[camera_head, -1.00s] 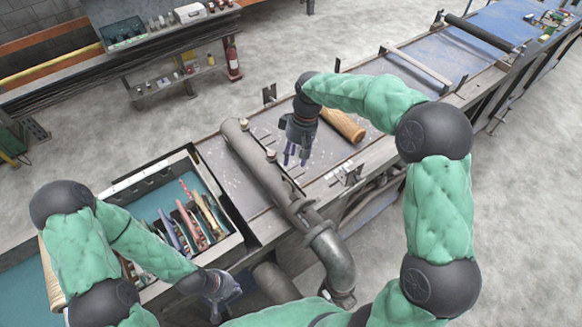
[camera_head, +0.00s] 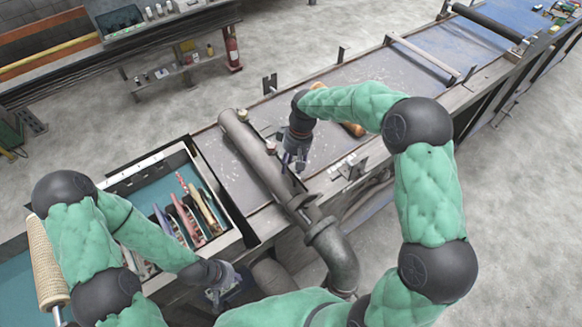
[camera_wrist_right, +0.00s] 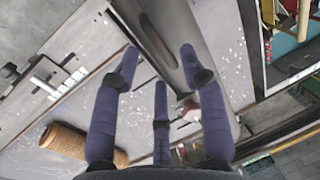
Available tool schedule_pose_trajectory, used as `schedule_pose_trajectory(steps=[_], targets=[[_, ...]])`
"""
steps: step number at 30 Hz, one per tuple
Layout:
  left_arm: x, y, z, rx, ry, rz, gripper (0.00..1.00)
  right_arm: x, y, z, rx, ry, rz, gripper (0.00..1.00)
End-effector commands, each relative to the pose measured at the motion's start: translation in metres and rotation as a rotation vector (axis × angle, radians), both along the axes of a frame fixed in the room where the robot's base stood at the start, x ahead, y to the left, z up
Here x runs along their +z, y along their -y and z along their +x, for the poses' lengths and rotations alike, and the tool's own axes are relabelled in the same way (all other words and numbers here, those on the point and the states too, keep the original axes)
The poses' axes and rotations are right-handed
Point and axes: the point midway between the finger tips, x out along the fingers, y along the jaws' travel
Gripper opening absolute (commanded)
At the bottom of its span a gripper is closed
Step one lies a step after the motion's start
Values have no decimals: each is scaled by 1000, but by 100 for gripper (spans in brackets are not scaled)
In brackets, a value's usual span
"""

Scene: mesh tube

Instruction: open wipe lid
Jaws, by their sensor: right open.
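I cannot make out a wipe container or its lid for certain. My right gripper (camera_head: 295,160) is open, its fingers spread and pointing down beside the grey pipe (camera_head: 255,158) on the bench. In the right wrist view, the gripper (camera_wrist_right: 160,75) has its fingers apart with nothing between them, and the pipe (camera_wrist_right: 175,35) runs beyond the fingertips. A small reddish-white object (camera_wrist_right: 190,110) is partly hidden behind the fingers. My left gripper (camera_head: 226,290) is low at the front, below the tray; its fingers are too small to read.
A brown roll (camera_head: 352,129) lies on the bench (camera_head: 385,85) behind my right gripper. An open teal tray (camera_head: 150,192) with several upright coloured items stands left of the pipe. A tan ribbed roll (camera_head: 45,262) is at far left.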

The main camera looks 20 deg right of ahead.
Motion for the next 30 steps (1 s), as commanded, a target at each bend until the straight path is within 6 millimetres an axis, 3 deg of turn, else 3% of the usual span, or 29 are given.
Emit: schedule_pose_trajectory(steps=[6, 16, 21, 30], targets=[[1, 0, 0, 0, 0, 0, 0, -18, -3, -1, -1, 0, 0, 43], [1, 0, 0, 0, 0, 0, 0, -20, -3, -1, -1, 0, 0, 43], [1, 0, 0, 0, 0, 0, 0, -20, -4, -1, 0, 0, 0, 0], [0, 0, 0, 0, 0, 0, 0, -20, -5, -2, 1, 3, -8, 0]])
